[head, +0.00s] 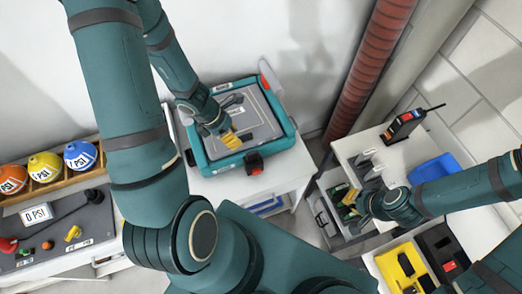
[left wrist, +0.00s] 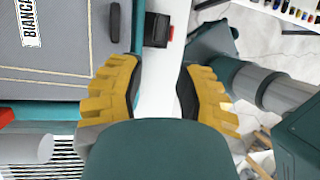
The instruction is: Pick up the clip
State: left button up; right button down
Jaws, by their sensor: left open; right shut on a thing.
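A small black block with a red part (head: 254,163) sits at the front edge of the teal case (head: 205,160); it may be the clip, but I cannot tell for sure. The block also shows in the left wrist view (left wrist: 157,30), beyond the fingertips. My left gripper (head: 236,138) is over the front part of the case. Its yellow fingers are apart with nothing between them in the left wrist view (left wrist: 160,85). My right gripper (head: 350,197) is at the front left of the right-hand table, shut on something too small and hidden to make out.
The case lies on a white table (head: 275,178). A red-brown pipe (head: 369,62) stands behind, between the tables. A black handheld device (head: 403,125), a blue bin (head: 434,167) and a yellow tray (head: 386,262) are at the right. Coloured PSI balls (head: 45,168) stand at the left.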

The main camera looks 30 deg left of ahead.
aim_at(250, 153)
pick_arm(q)
jog(key=b+x, duration=0.3)
jog(key=x, duration=0.4)
jog(key=shift+f, duration=0.2)
jog(key=shift+b+x, duration=2.2)
jog(key=shift+x, duration=1)
jog(key=shift+w+r, duration=0.1)
grip_shut()
